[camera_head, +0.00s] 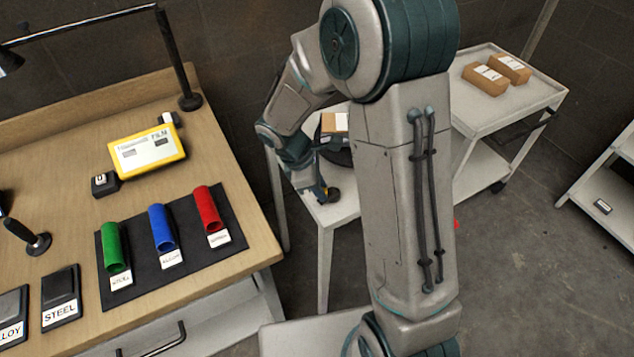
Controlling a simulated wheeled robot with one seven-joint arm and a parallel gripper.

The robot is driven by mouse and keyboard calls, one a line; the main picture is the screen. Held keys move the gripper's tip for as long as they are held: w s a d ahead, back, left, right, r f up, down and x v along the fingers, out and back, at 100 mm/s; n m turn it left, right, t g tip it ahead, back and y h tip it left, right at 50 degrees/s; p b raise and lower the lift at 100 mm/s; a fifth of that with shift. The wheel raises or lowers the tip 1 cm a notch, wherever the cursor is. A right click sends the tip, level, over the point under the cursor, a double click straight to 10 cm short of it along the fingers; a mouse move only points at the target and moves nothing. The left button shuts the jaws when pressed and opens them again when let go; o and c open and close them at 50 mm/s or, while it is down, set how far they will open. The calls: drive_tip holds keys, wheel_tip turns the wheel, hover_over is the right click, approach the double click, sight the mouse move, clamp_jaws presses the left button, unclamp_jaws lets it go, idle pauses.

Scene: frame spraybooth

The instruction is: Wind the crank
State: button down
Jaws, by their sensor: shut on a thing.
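My gripper (323,191) reaches down from my arm over a small pale table left of centre. It is shut on a small dark knob (334,195), which looks like the crank's handle. The fingers and the rest of the crank are too small and too covered to make out. A dark rounded body (341,156) stands just behind the gripper on the same table, partly hidden by my arm. I cannot tell how the crank joins it.
The small pale table (338,212) holds a box (334,122). On the left, a wooden bench (225,262) carries a yellow device (147,152), coloured tubes on a black mat (190,278) and a lamp. A white cart (541,92) with brown boxes stands right. Grey floor (520,270) is open at lower right.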

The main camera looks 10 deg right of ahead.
drive_tip(key=shift+s+d+n+t, duration=0.35)
drive_tip(key=shift+n+t, duration=0.1)
drive_tip(key=shift+n, duration=0.6)
drive_tip(key=shift+s+d+n+t, duration=0.25)
drive_tip(key=shift+n+t, duration=0.2)
drive_tip(key=shift+n, duration=0.6)
drive_tip(key=shift+s, duration=0.1)
drive_tip(key=c, duration=1.3)
unclamp_jaws()
drive_tip(key=shift+r, duration=0.1)
drive_tip(key=p+v, duration=0.1)
drive_tip(key=v, duration=1.2)
drive_tip(key=shift+r, duration=0.35)
